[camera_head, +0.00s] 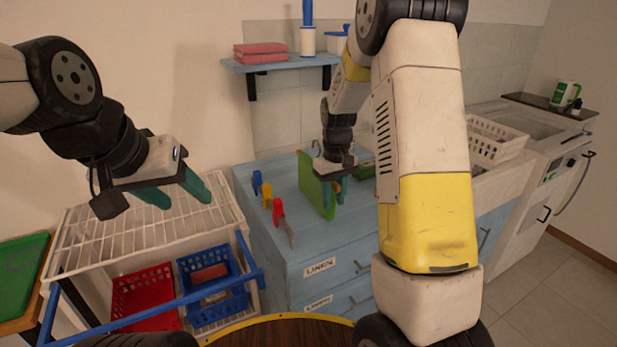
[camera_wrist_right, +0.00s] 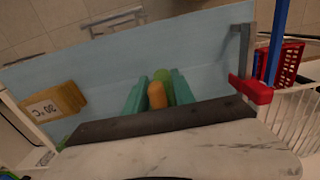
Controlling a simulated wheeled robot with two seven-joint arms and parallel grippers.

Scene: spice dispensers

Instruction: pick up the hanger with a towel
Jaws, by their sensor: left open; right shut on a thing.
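In the right wrist view, the right gripper (camera_wrist_right: 157,98) is shut on an orange and green thing (camera_wrist_right: 157,95), mostly hidden by the fingers. My left gripper (camera_head: 180,190) is open and empty above the white wire rack (camera_head: 140,235).
Yellow, blue and red-handled items (camera_head: 279,210) stand on the blue cabinet (camera_head: 325,245) left of the green thing. Below the rack are a red basket (camera_head: 143,290) and a blue basket (camera_head: 212,270). A wall shelf (camera_head: 280,63) and a white basket (camera_head: 495,138) lie farther back.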

